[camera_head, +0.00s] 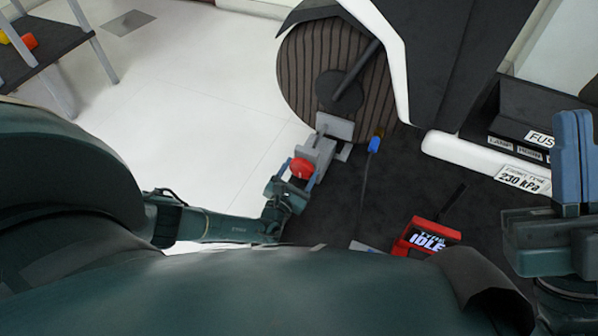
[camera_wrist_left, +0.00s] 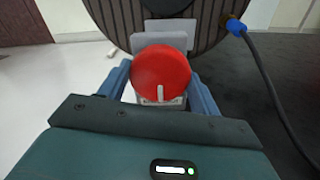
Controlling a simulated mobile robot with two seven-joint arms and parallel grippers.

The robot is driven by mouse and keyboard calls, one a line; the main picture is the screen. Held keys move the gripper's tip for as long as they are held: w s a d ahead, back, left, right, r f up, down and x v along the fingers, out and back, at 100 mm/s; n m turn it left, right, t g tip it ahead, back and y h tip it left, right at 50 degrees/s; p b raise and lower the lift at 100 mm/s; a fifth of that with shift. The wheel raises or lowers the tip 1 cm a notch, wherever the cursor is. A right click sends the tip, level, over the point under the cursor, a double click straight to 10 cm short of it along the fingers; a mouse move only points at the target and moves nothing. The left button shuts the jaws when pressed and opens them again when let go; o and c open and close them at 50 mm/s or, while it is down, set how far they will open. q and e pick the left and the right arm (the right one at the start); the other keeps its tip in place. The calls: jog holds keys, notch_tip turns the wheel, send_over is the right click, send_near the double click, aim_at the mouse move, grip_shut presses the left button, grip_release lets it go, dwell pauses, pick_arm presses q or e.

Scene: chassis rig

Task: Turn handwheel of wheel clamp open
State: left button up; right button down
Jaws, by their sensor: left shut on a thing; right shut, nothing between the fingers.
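The wheel clamp (camera_head: 320,149) is a grey block set against the lower edge of the ribbed dark wheel (camera_head: 300,75); its grey plate also shows in the left wrist view (camera_wrist_left: 163,42). Its red round handwheel (camera_head: 302,167) faces my left gripper (camera_head: 297,180). In the left wrist view the red handwheel (camera_wrist_left: 161,72) sits between the two blue fingers, with a white mark at its lower edge. My left gripper is shut on the handwheel. My right gripper (camera_head: 573,160) is shut and empty at the right edge of the head view, away from the clamp.
A blue-ended hose (camera_head: 375,145) runs down from the wheel's lower right. A red tyre device (camera_head: 425,238) reading "IDLE" lies on the dark floor. A white bar (camera_head: 470,157) with a "230 kPa" label is at the right. Pale floor (camera_head: 200,90) is open left.

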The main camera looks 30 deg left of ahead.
pick_arm(q)
jog(key=shift+c, duration=1)
jog(key=shift+n, duration=0.3)
jog(key=shift+w+r+n, duration=0.1)
jog(key=shift+w+n, duration=0.05)
jog(key=shift+n, duration=15.95)
